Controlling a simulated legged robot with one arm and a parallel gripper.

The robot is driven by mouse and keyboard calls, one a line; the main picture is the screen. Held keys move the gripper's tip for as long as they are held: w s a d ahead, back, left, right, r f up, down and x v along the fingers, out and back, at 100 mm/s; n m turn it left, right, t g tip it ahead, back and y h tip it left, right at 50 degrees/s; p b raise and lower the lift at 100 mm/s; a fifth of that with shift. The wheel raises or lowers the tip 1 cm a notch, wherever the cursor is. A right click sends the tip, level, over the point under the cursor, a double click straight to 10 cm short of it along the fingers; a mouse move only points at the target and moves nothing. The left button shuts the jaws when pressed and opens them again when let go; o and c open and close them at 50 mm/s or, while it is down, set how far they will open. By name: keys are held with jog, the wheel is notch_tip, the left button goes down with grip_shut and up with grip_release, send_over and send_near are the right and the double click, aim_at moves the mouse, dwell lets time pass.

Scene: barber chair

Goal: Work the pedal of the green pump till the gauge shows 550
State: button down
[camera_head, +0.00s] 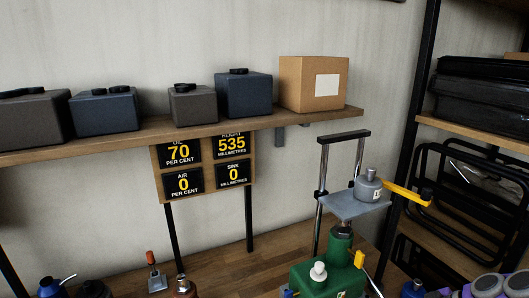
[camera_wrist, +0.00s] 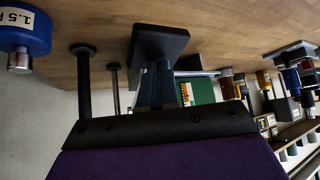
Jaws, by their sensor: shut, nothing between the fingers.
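The green pump (camera_head: 325,277) stands at the lower middle right in the head view, its bottom cut off by the frame. A grey platform (camera_head: 345,206) sits above it, with a grey weight (camera_head: 369,188) on top. A yellow lever with a dark end (camera_head: 405,191) juts right near the weight. The gauge board reads HEIGHT 535 millimetres (camera_head: 232,146). In the wrist view, which looks upside down, my gripper (camera_wrist: 158,128) is a purple and black jaw, shut and empty. A black pad (camera_wrist: 158,42) shows just beyond it; I cannot tell whether it is the pedal or whether they touch.
The board also shows oil 70 (camera_head: 180,152), air 0 and sink 0. A shelf (camera_head: 130,139) holds dark canisters and a cardboard box (camera_head: 313,83). A blue weight (camera_wrist: 25,38) is near in the wrist view. Black racks (camera_head: 470,190) stand right.

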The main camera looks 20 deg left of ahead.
jog(key=shift+s+d+r+p, duration=0.15)
jog(key=shift+r+p, duration=0.1)
jog(key=shift+r, duration=1.2)
jog(key=shift+s+d+r+p, duration=0.1)
jog(key=shift+s+r+p, duration=0.1)
jog(key=shift+r, duration=1.2)
jog(key=shift+w+f+b, duration=0.1)
jog(key=shift+f+b, duration=0.25)
jog(key=shift+f, duration=0.35)
jog(key=f, duration=0.4)
jog(key=shift+w+a+f, duration=0.1)
jog(key=shift+w+a, duration=0.1)
jog(key=r, duration=0.5)
jog(key=shift+s+d+r+p, duration=0.2)
jog(key=shift+r+p, duration=0.15)
jog(key=shift+p, duration=0.05)
jog(key=shift+f, duration=0.2)
